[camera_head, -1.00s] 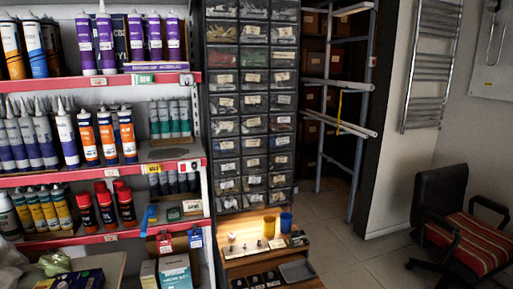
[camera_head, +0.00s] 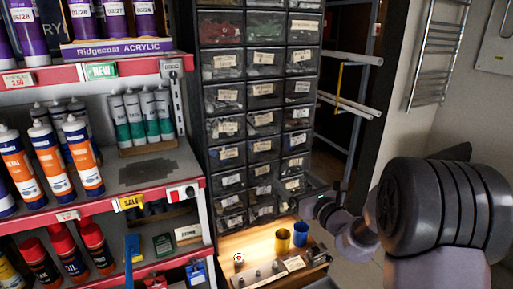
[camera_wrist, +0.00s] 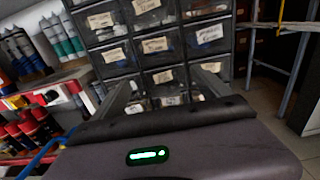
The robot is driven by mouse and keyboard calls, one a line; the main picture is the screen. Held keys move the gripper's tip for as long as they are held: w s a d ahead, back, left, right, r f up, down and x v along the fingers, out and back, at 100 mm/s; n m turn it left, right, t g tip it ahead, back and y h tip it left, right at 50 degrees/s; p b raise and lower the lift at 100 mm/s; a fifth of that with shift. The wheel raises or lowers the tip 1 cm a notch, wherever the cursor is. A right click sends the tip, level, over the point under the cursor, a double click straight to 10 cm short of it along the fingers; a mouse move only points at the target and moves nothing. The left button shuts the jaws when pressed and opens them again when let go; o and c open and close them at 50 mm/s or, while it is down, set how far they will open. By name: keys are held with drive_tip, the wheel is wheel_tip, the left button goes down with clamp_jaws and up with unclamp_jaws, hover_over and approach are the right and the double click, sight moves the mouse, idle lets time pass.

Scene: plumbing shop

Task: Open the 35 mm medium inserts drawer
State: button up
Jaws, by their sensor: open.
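A tall dark cabinet of small clear-fronted drawers (camera_head: 264,122) stands in the middle of the head view, each drawer with a handwritten cream label. The labels are too small to read, so I cannot tell which drawer holds the 35 mm medium inserts. All visible drawers look shut. My gripper (camera_head: 312,192) is in front of the lower right drawers in the head view and hides part of them. In the wrist view my gripper (camera_wrist: 165,88) is open and empty, its two fingers apart and pointing at the lower drawer fronts (camera_wrist: 163,76). Contact is not visible.
A wooden ledge below the cabinet holds a yellow cup (camera_head: 282,240), a blue cup (camera_head: 300,233) and small fittings. Shelves of tubes and cans (camera_head: 150,180) stand close on the left. A pipe rack (camera_head: 352,100) and towel radiator (camera_head: 436,55) are on the right.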

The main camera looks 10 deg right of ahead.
sight(269, 157)
drive_tip(key=b+x, duration=0.3)
drive_tip(key=x, duration=1.3)
drive_tip(key=shift+w, duration=0.3)
